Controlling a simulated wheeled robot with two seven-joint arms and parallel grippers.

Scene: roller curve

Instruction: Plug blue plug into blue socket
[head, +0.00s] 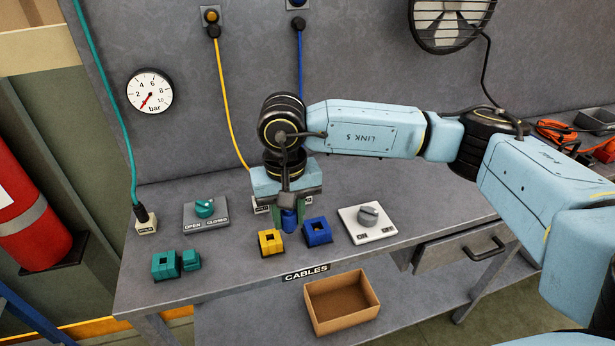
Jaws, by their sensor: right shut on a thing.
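My right gripper (289,212) points down over the worktop, shut on the blue plug (289,221), which shows between its fingertips. The blue socket (317,232) is a block with a dark square opening on top. It stands on the worktop just right of the plug and a little nearer the front edge. The plug is apart from the opening. The blue cable (300,65) hangs from the wall and passes out of sight behind my right arm. Whether the plug touches the worktop cannot be told. My left gripper is not in view.
A yellow socket (270,243) stands close left of the plug; a teal socket (166,264) is farther left. A teal knob (205,209) and a grey knob (368,215) sit on panels. The yellow cable (230,105) hangs behind my gripper. A cardboard box (341,315) is below the front edge.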

